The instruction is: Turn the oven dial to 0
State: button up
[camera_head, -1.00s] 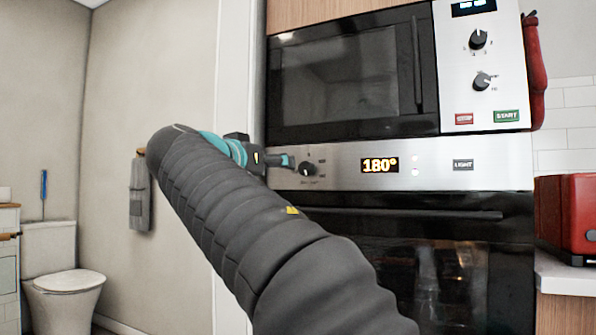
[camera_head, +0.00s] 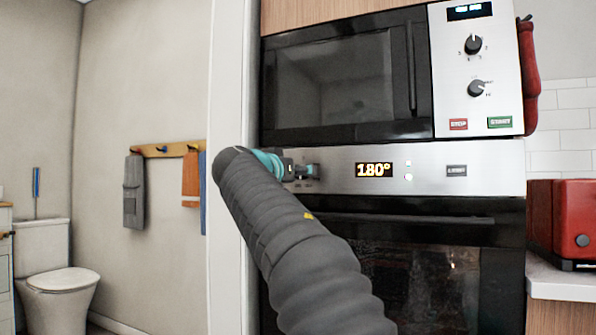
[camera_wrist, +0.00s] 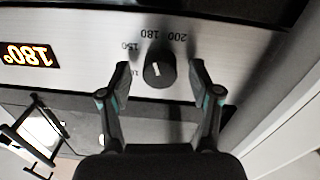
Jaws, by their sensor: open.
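The oven dial (camera_wrist: 159,70) is a round black knob with a white mark on the steel control panel (camera_head: 430,170). In the wrist view, upside down, printed numbers such as 150, 180 and 200 ring it. My gripper (camera_wrist: 160,75) is open, with one finger on each side of the dial; I cannot tell if either finger touches it. In the head view my gripper (camera_head: 310,172) is at the panel's left end and hides most of the dial. The oven display (camera_head: 374,170) reads 180° and also shows in the wrist view (camera_wrist: 27,54).
A microwave (camera_head: 345,75) with its own knobs sits above the panel. The oven door handle (camera_head: 410,219) runs below it. A wall edge (camera_head: 232,90) stands close on the left. A red toaster (camera_head: 560,220) is at the right.

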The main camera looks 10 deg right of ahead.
jog(key=shift+w+d, duration=0.1)
jog(key=shift+w, duration=0.05)
jog(key=c, duration=1.1)
jog(key=shift+c, duration=0.2)
